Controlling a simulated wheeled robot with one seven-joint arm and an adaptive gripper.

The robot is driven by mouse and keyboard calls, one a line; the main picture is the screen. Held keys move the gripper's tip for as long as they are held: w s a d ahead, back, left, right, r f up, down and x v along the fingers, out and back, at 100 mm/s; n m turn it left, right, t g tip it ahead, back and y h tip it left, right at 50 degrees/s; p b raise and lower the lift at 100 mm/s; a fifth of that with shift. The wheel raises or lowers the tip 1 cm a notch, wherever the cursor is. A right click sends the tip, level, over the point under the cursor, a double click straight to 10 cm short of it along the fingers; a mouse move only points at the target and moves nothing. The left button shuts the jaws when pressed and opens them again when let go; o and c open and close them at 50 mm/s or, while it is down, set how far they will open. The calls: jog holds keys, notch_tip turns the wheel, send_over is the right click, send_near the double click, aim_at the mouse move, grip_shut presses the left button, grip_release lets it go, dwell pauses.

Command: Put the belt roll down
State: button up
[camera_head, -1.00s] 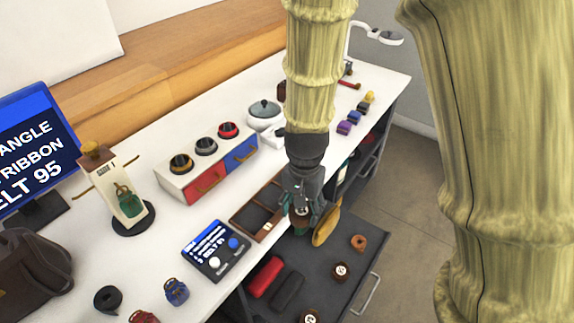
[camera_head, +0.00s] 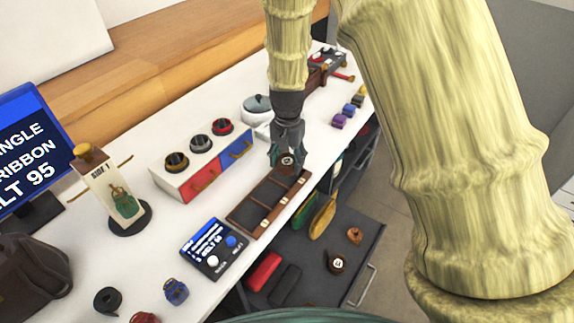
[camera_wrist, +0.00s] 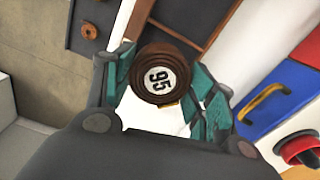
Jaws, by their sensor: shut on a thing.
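The belt roll is a dark brown coil with a white label reading 95 (camera_wrist: 158,76); it also shows at the end of my arm in the head view (camera_head: 287,161). My gripper (camera_head: 286,153) is shut on it, with teal fingers on both sides of the coil in the wrist view (camera_wrist: 166,80). The roll is at the far end of the brown compartment tray (camera_head: 238,222) on the white counter. It hides part of that end, and I cannot tell whether it touches the tray. The tray's nearer compartments look dark and empty.
A box with red and blue drawers (camera_head: 186,172) stands left of the tray. A screen tablet (camera_head: 213,249) lies near the tray's front end. Below the counter, an open dark drawer (camera_head: 330,292) holds another labelled roll (camera_head: 335,263), a tan roll (camera_head: 354,235) and a red case (camera_head: 263,270).

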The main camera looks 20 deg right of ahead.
aim_at(287, 167)
jog(key=shift+w+f, duration=0.1)
jog(key=shift+w, duration=0.15)
jog(key=shift+f, duration=1.7)
jog(key=o, duration=1)
jog(key=shift+f, duration=0.1)
jog(key=shift+o, duration=0.2)
notch_tip(287, 167, up, 12)
jog(key=shift+r, duration=0.15)
